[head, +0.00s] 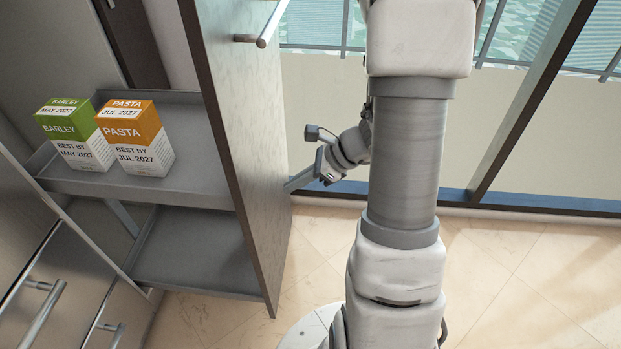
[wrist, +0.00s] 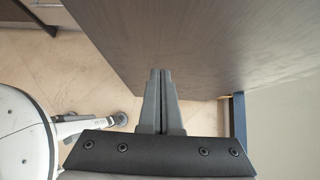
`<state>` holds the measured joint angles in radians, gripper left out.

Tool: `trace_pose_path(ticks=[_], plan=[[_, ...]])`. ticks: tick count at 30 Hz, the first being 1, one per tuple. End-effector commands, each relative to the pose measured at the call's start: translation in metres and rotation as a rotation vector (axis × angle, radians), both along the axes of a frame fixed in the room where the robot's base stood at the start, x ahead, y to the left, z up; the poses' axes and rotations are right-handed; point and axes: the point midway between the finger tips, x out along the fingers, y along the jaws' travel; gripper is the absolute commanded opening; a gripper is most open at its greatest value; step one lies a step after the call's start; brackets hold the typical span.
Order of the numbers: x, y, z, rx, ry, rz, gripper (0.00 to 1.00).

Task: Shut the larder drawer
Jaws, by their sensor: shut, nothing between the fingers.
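The larder drawer stands pulled out, with its tall front panel (head: 235,130) upright at its right end in the head view. A bar handle (head: 266,32) is on the panel's outer face, near the top. My gripper (head: 289,187) is low beside that outer face, well below the handle, pointing left at it. In the wrist view my gripper's two fingers (wrist: 160,72) are together with nothing between them. The panel (wrist: 210,45) fills the upper part there, in front of the fingertips. I cannot tell whether they touch it.
The drawer's upper grey shelf (head: 200,178) carries a green barley box (head: 75,135) and an orange pasta box (head: 136,140). A lower shelf (head: 195,250) looks empty. Cabinet fronts with handles (head: 40,315) stand at the left. A window wall (head: 320,120) lies behind my arm.

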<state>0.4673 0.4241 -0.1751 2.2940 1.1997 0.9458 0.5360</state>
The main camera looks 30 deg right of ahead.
Motion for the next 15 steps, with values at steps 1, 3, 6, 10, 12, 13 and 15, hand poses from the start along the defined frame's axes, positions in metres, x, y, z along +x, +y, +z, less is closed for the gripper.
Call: trace_pose_path(ticks=[1,3,6,10,12,13,15], plan=[[0.004,0.008,-0.009,0.0,0.0,0.004,0.0],[0.011,0.017,-0.005,-0.001,-0.003,0.006,0.0],[0.018,0.027,-0.005,-0.001,-0.002,0.004,0.0],[0.023,0.035,-0.004,0.0,-0.001,0.002,0.0],[0.024,0.036,-0.003,0.0,-0.001,0.002,0.0],[0.024,0.036,-0.003,0.0,-0.001,0.002,0.0],[0.024,0.037,-0.003,0.0,-0.001,0.001,0.0]])
